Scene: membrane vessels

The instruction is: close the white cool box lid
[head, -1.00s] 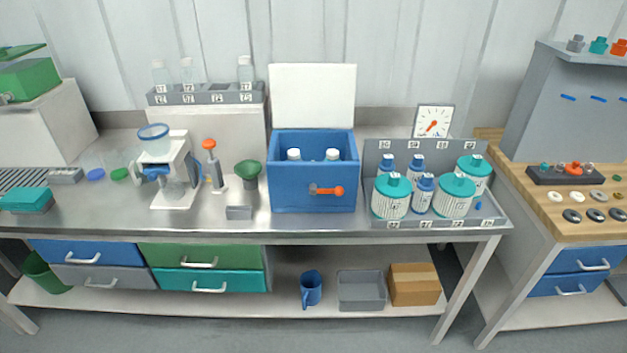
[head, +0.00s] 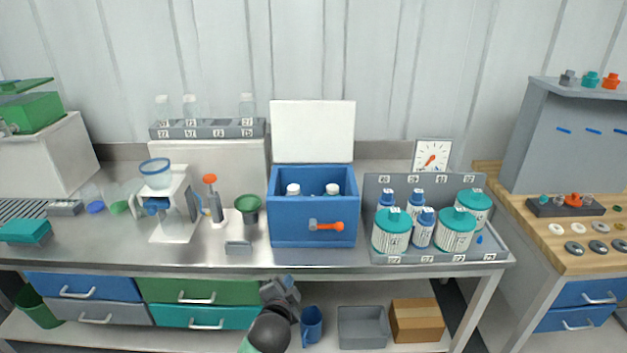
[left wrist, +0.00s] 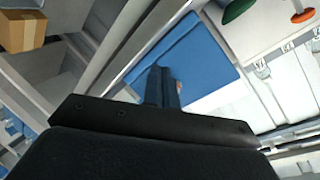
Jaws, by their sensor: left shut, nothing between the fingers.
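The white cool box lid (head: 312,131) stands upright, open, at the back of the blue cool box (head: 290,233) on the steel bench. Two white-capped bottles (head: 293,189) show inside the box. An orange-ended latch handle (head: 328,226) is on its front. My left gripper (head: 287,283) is low in front of the bench edge, below and in front of the box, touching nothing visible. Its fingers (left wrist: 162,88) are together and empty in the left wrist view, with the blue box (left wrist: 195,60) beyond them. My right gripper is not in view.
A grey tray (head: 440,258) of teal-capped bottles stands close to the right of the box. A green funnel (head: 248,204) and a white device (head: 174,205) stand to its left. A bottle rack (head: 208,130) is behind left. The air above the box is free.

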